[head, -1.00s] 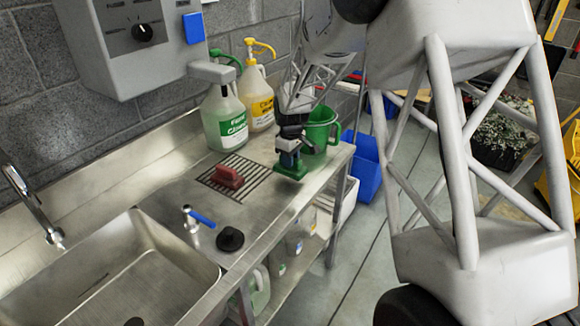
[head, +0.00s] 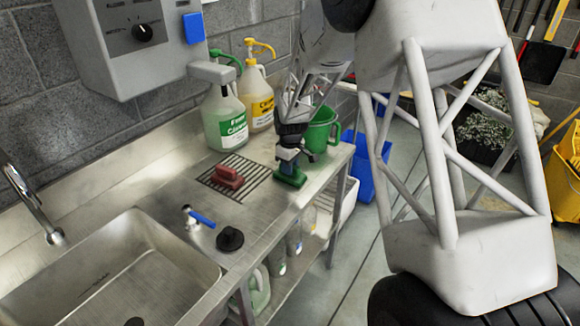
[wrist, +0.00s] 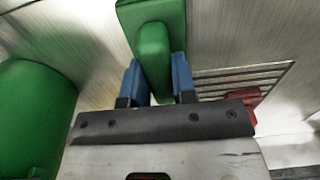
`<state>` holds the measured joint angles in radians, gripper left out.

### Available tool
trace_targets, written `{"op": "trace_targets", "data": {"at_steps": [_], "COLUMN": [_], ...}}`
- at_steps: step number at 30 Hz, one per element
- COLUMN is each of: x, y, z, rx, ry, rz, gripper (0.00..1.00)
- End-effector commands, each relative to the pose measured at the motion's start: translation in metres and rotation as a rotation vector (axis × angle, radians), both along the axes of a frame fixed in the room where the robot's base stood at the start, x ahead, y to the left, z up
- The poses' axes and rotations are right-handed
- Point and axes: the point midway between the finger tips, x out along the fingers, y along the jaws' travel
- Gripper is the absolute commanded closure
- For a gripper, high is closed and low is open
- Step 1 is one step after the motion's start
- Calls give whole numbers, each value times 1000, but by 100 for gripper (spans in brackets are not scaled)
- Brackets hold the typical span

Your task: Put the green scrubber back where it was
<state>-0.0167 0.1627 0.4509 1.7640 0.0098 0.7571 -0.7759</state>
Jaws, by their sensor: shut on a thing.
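The green scrubber (head: 291,177) is at the right part of the steel counter, just right of the dark slotted drain grate (head: 252,187). My gripper (head: 289,160) points down over it, with its blue fingers on either side of the scrubber's raised grip. In the wrist view the green scrubber (wrist: 153,50) shows between the two blue fingertips, and my gripper (wrist: 154,80) is shut on it. I cannot tell whether the scrubber touches the counter or is just above it. A red scrubber (head: 227,177) rests on the grate.
A green jug (head: 321,130) stands close behind and right of my gripper. Two pump bottles, one with green liquid (head: 224,120) and one yellow (head: 257,105), stand by the wall. A sink (head: 110,270), a blue-handled valve (head: 198,217) and a black disc (head: 230,239) lie left and front.

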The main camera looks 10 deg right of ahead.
Motion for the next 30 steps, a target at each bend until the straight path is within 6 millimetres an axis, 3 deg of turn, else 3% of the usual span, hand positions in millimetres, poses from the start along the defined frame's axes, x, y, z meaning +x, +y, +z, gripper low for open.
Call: {"op": "trace_targets", "data": {"at_steps": [11,12,16,30], "x": [0,0,0,0], "y": [0,0,0,0], "z": [-3,-3,-3,4], "rx": [0,0,0,0], "ry": [0,0,0,0], "rz": [0,0,0,0], "gripper": [100,69,49,49]}}
